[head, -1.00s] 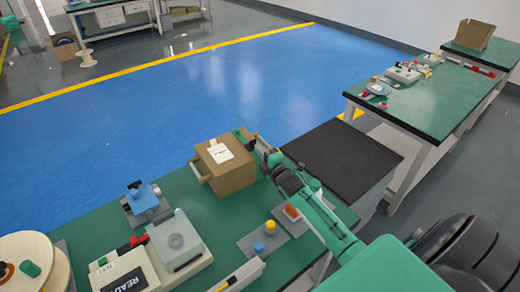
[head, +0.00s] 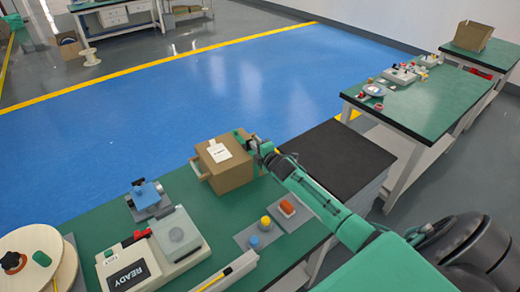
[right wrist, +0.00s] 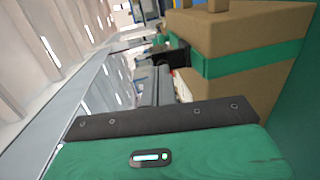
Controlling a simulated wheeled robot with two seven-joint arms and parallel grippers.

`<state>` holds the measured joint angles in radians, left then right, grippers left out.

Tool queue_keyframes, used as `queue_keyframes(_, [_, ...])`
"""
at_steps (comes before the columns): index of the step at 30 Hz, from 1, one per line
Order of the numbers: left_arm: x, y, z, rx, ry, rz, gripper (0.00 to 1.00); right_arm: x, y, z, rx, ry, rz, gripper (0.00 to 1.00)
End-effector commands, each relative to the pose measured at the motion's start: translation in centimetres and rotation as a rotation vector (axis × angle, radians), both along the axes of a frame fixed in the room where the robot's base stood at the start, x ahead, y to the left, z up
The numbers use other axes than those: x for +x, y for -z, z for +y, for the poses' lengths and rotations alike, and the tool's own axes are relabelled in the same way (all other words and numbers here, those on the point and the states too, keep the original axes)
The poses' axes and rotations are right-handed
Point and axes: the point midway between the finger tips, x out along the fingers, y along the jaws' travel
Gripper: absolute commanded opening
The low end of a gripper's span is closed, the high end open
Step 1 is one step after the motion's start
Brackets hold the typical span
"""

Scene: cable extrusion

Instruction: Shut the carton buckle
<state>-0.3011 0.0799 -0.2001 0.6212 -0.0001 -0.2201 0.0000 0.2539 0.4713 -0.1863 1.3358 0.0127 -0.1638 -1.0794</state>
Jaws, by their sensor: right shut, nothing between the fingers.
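The brown carton (head: 232,174) stands at the far edge of my green workbench, with a white label (head: 218,152) on top. A green piece (head: 240,133) shows at its back right top edge; I cannot tell if it is the buckle. My right gripper (head: 258,147) is shut and empty, close beside the carton's right side; contact is unclear. My left gripper is not in view.
A dark mat-like surface (head: 335,155) lies right of the carton. A blue-topped fixture (head: 145,195), a device marked READY (head: 128,277) and yellow, blue and orange parts stand nearer on the bench. Another green table (head: 430,100) is at the right.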

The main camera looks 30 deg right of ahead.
Motion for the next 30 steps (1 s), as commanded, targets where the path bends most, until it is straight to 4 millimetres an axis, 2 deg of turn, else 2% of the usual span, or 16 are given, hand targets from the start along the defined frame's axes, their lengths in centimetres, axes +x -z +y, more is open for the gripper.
queue_keyframes(1, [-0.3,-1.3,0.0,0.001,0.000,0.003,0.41,0.6,-1.2,-0.2,-0.007,-0.001,0.035,0.00])
queue_keyframes(3, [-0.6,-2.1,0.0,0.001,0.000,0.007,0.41,1.2,-1.4,-0.2,-0.009,-0.001,0.091,0.00])
queue_keyframes(6, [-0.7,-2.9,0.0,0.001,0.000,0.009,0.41,1.7,-1.4,-0.2,-0.005,0.000,0.159,0.00])
queue_keyframes(10, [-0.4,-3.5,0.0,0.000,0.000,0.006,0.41,2.3,-1.4,0.0,0.000,0.000,0.153,0.00])
queue_keyframes(17, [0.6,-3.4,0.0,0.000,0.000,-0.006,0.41,3.5,-1.7,0.0,-0.001,-0.001,0.150,0.00])
queue_keyframes(30, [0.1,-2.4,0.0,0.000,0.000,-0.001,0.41,6.0,-2.0,0.0,-0.001,0.000,0.150,0.00])
